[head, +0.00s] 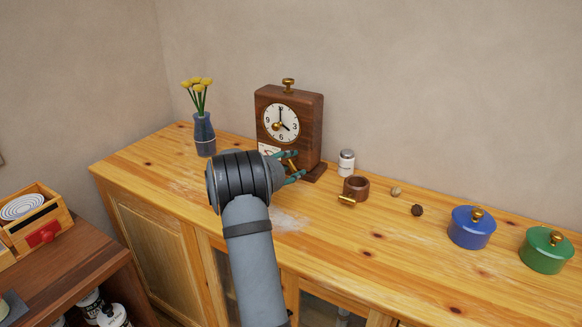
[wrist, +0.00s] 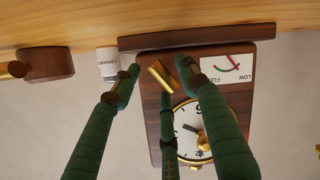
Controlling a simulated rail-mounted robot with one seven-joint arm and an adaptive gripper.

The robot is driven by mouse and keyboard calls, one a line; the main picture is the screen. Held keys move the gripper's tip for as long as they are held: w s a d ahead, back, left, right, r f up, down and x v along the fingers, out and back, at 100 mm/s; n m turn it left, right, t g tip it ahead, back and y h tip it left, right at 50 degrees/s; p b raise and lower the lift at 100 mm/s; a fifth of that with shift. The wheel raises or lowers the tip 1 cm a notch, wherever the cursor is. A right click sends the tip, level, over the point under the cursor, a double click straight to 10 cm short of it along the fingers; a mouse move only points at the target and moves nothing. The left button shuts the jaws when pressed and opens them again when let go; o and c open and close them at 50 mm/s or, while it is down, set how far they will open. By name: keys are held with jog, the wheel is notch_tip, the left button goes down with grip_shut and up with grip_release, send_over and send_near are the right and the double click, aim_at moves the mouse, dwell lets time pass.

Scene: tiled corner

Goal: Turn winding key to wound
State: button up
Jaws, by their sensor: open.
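A brown wooden clock (head: 312,120) with a white dial (head: 281,124) stands upright on the sideboard. The wrist view shows the clock (wrist: 152,120) upside down. A brass winding key (wrist: 160,78) sticks out low on its front, and shows as a small gold piece in the head view (head: 291,165). Beside the key is a white gauge card (wrist: 228,68) marked LOW and FULL, with a red and green arc; its needle reading is unclear. My gripper (head: 298,164) is open at the clock's lower front, its green fingers on either side of the key. I cannot tell whether they touch it.
A blue vase (head: 204,135) with yellow flowers stands left of the clock. To its right are a white jar (head: 346,163), a wooden cup (head: 356,187) with a brass handle, two small balls, a blue pot (head: 471,230) and a green pot (head: 546,252). The sideboard's front is clear.

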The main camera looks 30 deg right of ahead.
jog(key=shift+c, duration=1.3)
jog(key=c, duration=0.8)
grip_shut()
